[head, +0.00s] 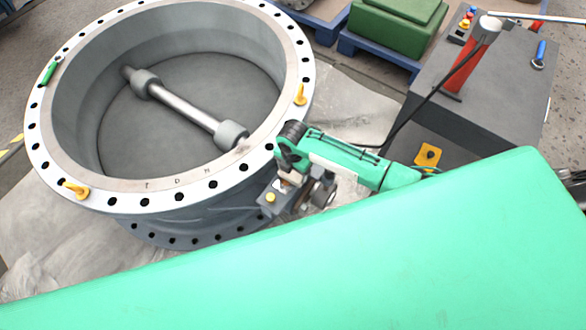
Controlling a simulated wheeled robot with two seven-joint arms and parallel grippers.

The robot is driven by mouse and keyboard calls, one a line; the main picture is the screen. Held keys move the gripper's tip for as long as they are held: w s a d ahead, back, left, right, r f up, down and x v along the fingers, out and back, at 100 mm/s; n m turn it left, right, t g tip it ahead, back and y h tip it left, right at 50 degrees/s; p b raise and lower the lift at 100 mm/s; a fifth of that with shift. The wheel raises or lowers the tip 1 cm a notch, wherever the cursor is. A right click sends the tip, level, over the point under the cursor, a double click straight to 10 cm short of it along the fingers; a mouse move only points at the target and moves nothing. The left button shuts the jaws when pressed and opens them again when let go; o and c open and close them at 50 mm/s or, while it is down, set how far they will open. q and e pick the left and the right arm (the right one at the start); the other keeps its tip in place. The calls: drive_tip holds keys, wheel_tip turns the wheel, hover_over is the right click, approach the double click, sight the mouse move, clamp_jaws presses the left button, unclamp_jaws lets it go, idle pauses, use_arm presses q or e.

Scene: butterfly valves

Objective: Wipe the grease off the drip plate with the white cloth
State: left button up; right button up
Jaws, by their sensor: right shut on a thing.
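The grey butterfly valve (165,190) lies with its round bore facing up. Its shaft (183,106) crosses the inside. A dark bracket (272,198) and a green cylinder-like part (350,165) sit at its right side. I cannot make out the drip plate, any grease or the white cloth. My right gripper (574,180) seems to be the grey metal part cut off at the right edge. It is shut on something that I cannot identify. My left gripper is not in view.
A dark box (480,100) with a red cylinder (466,70) stands at upper right, joined to the green part by a black hose. A green crate (395,25) stands behind on a blue pallet. A large mint-green surface blocks the lower view. Grey sheeting lies around the valve.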

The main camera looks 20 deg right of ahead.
sight(288, 184)
drive_tip(key=shift+f, duration=0.65)
idle(0.4)
drive_tip(key=shift+s+a, duration=0.1)
drive_tip(key=shift+s+a+r+p, duration=0.15)
drive_tip(key=shift+s+a+p, duration=0.2)
drive_tip(key=shift+a+p, duration=0.1)
drive_tip(key=shift+s+a+f+p, duration=0.2)
drive_tip(key=shift+s+a+p, duration=0.15)
drive_tip(key=shift+s+a, duration=0.25)
drive_tip(key=shift+w+d+r+p, duration=0.1)
drive_tip(key=shift+w+d+p, duration=0.25)
drive_tip(key=shift+w+d, duration=0.75)
drive_tip(key=shift+s+a+p, duration=0.8)
drive_tip(key=shift+s+a, duration=0.25)
drive_tip(key=shift+a, duration=0.1)
drive_tip(key=shift+w+d, duration=0.5)
drive_tip(key=shift+d, duration=0.1)
drive_tip(key=shift+w+d, duration=0.45)
drive_tip(key=shift+d, duration=0.2)
